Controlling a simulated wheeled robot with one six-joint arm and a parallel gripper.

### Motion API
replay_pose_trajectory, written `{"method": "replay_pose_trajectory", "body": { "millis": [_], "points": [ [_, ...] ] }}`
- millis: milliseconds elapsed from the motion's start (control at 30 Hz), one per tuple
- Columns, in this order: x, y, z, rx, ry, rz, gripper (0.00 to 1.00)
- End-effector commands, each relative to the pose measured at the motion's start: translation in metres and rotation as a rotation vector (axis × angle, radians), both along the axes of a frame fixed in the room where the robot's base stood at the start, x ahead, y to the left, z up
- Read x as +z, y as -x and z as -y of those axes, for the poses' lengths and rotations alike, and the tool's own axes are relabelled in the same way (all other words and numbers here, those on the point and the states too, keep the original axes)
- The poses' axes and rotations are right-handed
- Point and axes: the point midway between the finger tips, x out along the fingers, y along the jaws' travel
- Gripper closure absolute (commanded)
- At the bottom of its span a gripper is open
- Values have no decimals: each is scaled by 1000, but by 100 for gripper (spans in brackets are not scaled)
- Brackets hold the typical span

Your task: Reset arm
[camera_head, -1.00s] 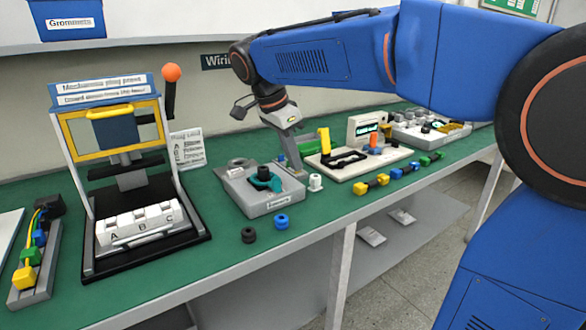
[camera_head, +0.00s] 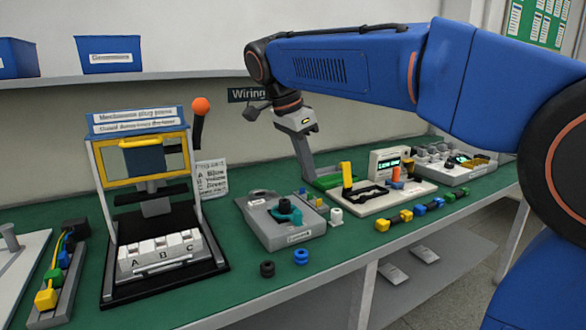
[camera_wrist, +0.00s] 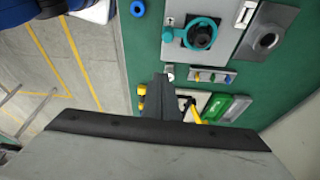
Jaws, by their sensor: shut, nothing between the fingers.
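My gripper (camera_head: 307,172) hangs down from my blue arm above the back of the green bench, between the grey fixture and the white board. In the wrist view, its dark fingers (camera_wrist: 163,92) are together with nothing between them. The grey fixture (camera_head: 262,226) holds a black and teal part (camera_head: 287,212); both also show at the top of the wrist view. My gripper is apart from them. I cannot tell its exact height above the bench.
A press stand (camera_head: 108,240) with a yellow frame and orange-knobbed lever is at left. A black ring (camera_head: 267,269) and a blue ring (camera_head: 301,257) lie near the front edge. A white board (camera_head: 404,201), a small screen (camera_head: 390,162) and coloured connectors (camera_head: 421,210) are at right. A shelf runs above.

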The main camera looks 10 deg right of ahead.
Motion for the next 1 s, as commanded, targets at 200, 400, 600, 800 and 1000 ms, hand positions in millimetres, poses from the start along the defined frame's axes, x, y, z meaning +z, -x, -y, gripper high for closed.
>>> {"method": "replay_pose_trajectory", "body": {
  "millis": [200, 400, 600, 800, 1000],
  "points": [
    [-19, 31, 25, 169, -39, -23, 100],
    [-56, 78, 53, 438, -81, -38, 100],
    [-99, 126, 73, 703, -96, -27, 100],
    [-148, 172, 86, 954, -78, 2, 100],
    [-199, 213, 93, 1181, -24, 39, 100]
  ]
}}
